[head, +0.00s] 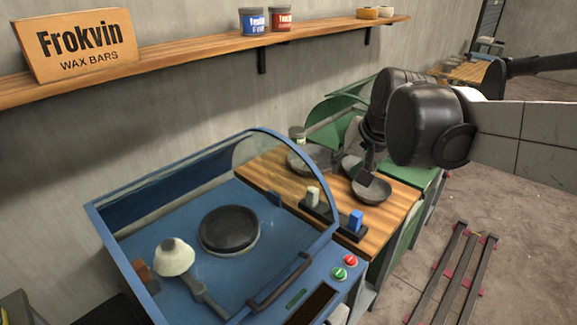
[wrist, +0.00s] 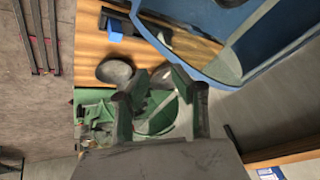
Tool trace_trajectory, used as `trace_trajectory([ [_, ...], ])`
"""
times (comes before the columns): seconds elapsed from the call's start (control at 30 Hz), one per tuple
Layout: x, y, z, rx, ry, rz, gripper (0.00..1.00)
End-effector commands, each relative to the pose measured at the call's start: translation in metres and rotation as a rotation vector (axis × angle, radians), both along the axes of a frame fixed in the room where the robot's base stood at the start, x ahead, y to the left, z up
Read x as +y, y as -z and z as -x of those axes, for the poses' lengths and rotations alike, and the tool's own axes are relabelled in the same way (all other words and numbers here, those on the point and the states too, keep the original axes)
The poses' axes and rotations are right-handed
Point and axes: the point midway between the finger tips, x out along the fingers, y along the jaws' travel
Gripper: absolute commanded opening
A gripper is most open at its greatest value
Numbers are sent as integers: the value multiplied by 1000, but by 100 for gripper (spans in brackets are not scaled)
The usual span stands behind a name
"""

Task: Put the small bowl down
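A small dark grey bowl (head: 374,192) sits upright on the wooden worktop near its right end. It also shows in the wrist view (wrist: 114,71), just beyond my left finger. A second grey bowl (head: 350,166) stands behind it, partly hidden by my gripper; in the wrist view a similar bowl (wrist: 162,74) shows beside my right fingertip. A larger grey bowl (head: 312,160) lies further left. My gripper (head: 366,174) points down close to the front bowl. Its fingers (wrist: 144,86) are spread apart with nothing between them. Whether one touches a bowl cannot be told.
The wooden worktop (head: 265,175) carries a dark holder with a white and a blue block (head: 356,220) in front of the bowls. A blue machine (head: 150,200) with a curved clear cover stands left. Green equipment (wrist: 155,110) is behind. A shelf (head: 190,58) runs above.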

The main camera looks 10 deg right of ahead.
Motion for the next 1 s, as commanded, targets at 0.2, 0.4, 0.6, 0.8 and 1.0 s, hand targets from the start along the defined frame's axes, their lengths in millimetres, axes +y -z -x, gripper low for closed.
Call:
trace_trajectory([
  [0.2, 35, 11, 64, -42, -117, 99, 24],
  [0.4, 54, 30, 112, -81, -217, 184, 24],
  [0.6, 62, 44, 137, -106, -274, 234, 24],
  [0.8, 63, 47, 142, -113, -288, 246, 25],
  [1.0, 63, 47, 142, -112, -287, 245, 25],
])
